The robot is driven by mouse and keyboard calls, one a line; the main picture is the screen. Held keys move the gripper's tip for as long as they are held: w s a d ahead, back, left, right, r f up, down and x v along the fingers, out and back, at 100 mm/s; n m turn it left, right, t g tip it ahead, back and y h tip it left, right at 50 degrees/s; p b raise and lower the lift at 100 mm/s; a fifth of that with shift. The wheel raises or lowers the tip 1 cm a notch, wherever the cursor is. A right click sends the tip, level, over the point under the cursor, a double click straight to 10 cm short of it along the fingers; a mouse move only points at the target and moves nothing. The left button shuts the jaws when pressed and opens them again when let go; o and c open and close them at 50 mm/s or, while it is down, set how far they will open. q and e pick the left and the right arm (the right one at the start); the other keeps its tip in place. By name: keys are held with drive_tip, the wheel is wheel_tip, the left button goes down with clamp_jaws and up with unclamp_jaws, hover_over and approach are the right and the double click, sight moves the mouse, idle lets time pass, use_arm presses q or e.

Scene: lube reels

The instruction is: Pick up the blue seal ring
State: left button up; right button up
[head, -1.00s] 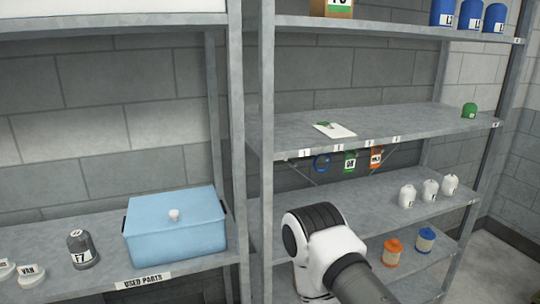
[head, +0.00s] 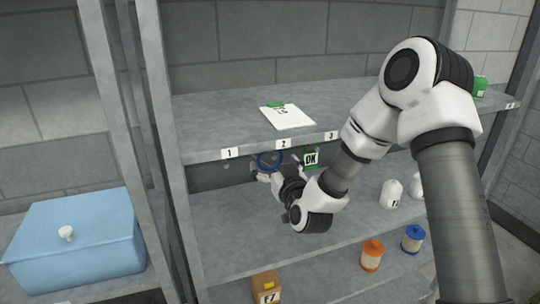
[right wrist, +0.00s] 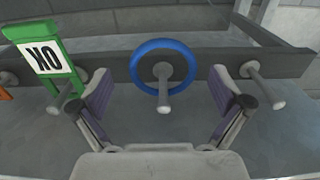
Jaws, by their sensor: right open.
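The blue seal ring (head: 268,160) hangs below the shelf edge near label 2 in the head view. In the right wrist view the blue ring (right wrist: 163,67) hangs on a grey peg (right wrist: 163,98) that points toward the camera. My right gripper (head: 266,177) is just in front of and slightly below the ring. In the right wrist view the open fingers of my right gripper (right wrist: 165,103) stand to either side of the peg, nearer the camera than the ring. Nothing is between them except the peg. My left gripper is not in view.
A green OK tag (head: 311,158) hangs beside the ring; it shows on the left in the right wrist view (right wrist: 50,60). An empty peg (right wrist: 265,88) is on the other side. The shelf (head: 215,120) above holds a clipboard (head: 287,116). A light blue box (head: 75,240) stands left.

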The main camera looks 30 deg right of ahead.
drive_tip(key=shift+w+a+r, duration=0.15)
drive_tip(key=shift+w+r, duration=0.05)
drive_tip(key=shift+w, duration=0.3)
drive_tip(key=shift+w+a+r, duration=0.1)
drive_tip(key=shift+w+r, duration=0.1)
drive_tip(key=shift+w, duration=0.25)
drive_tip(key=shift+w+d+f, duration=0.15)
drive_tip(key=shift+d+f, duration=0.2)
drive_tip(key=shift+d, duration=0.15)
drive_tip(key=shift+d+f, duration=0.1)
drive_tip(key=c, duration=0.7)
drive_tip(key=shift+a+r, duration=0.25)
drive_tip(key=shift+a, duration=0.1)
drive_tip(key=shift+c, duration=0.2)
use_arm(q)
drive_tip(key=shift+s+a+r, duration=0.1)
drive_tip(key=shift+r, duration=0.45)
use_arm(e)
drive_tip(key=shift+d+f, duration=0.1)
